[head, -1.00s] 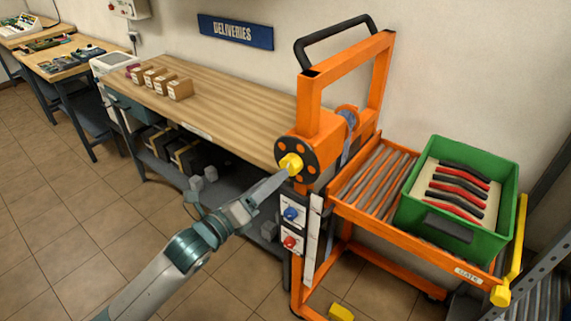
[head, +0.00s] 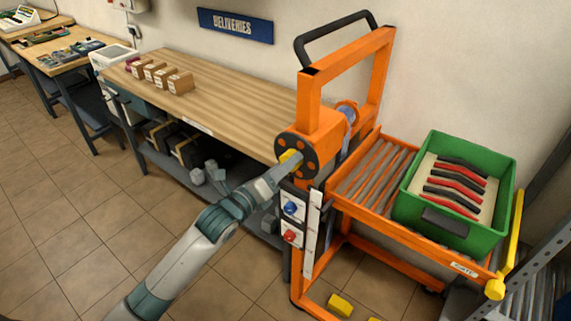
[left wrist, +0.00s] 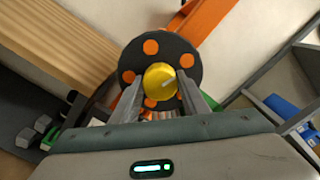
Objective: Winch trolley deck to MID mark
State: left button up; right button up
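The orange trolley (head: 313,105) stands at the right end of the bench. Its roller deck (head: 362,180) carries a green crate (head: 408,208) of red and black tools. A round dark winch disc with orange spots (head: 312,146) has a yellow knob (head: 290,156). A white strip (head: 312,232) runs down the near post; I cannot read marks on it. My left gripper (head: 288,164) is at the knob. In the left wrist view, its fingers (left wrist: 159,88) stand apart on either side of the knob (left wrist: 160,78); firm contact is not clear. My right gripper is out of view.
Blue (head: 291,208) and red (head: 290,237) knobs sit on the post panel below the disc. A wooden bench (head: 225,110) with small boxes is behind my left arm. A yellow lever (head: 513,245) and grey shelving (head: 545,265) are at the right. Floor is clear at left.

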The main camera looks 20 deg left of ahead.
pick_arm(q)
jog(key=shift+c, duration=0.9)
jog(key=shift+n+p, duration=0.3)
jog(key=shift+n, duration=0.2)
jog(key=m+p, duration=0.5)
jog(key=m, duration=1.1)
jog(key=m+p, duration=0.5)
jog(key=m, duration=1.2)
jog(key=shift+s+d+f+p, duration=0.1)
jog(key=shift+d+f+p, duration=0.1)
jog(key=shift+p, duration=0.2)
